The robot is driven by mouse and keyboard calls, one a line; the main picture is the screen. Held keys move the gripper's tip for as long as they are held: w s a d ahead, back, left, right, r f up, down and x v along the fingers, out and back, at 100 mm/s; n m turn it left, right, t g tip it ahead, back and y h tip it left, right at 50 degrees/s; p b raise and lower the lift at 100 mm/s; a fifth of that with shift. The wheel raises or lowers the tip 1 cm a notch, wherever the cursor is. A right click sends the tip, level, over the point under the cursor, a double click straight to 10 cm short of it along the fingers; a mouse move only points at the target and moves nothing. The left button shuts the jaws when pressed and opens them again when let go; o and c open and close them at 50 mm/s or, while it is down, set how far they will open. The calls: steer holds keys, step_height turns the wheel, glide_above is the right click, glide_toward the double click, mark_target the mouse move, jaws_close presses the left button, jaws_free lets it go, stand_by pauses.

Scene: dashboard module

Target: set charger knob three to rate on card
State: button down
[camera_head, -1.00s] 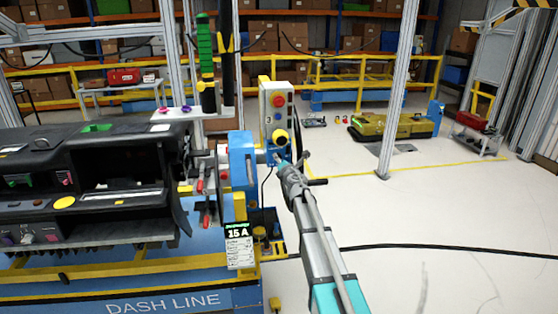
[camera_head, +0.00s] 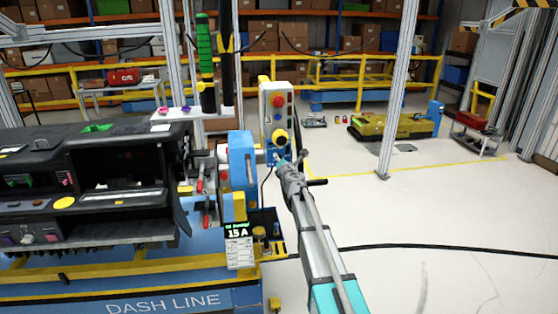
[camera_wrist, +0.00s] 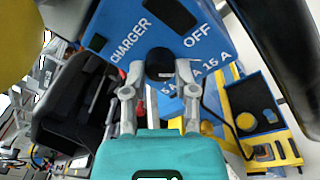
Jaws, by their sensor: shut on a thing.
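The blue charger box (camera_head: 241,160) stands at the right end of the dashboard fixture. In the wrist view its blue face (camera_wrist: 165,28) reads CHARGER, OFF and 15 A, with other rate marks partly covered by my finger. A dark round knob (camera_wrist: 160,58) sits on this face. My gripper (camera_wrist: 159,73) is shut on the knob, one finger on each side. Which mark the knob points to cannot be told. In the head view my gripper (camera_head: 277,160) reaches the box's right side and hides the knob. The card (camera_head: 239,246) below reads 15 A.
A grey control post (camera_head: 275,105) with red, blue and yellow buttons, marked 3, stands just behind my gripper. The black dashboard (camera_head: 90,175) fills the left. A black cable (camera_head: 430,246) crosses the floor at right, which is otherwise mostly open.

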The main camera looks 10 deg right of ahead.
steer(key=shift+m, duration=0.4)
steer(key=m+t+b, duration=0.1)
steer(key=m, duration=0.7)
steer(key=shift+f+b, duration=0.1)
steer(key=shift+b, duration=0.25)
steer(key=shift+m, duration=0.3)
steer(key=shift+c, duration=2)
jaws_free()
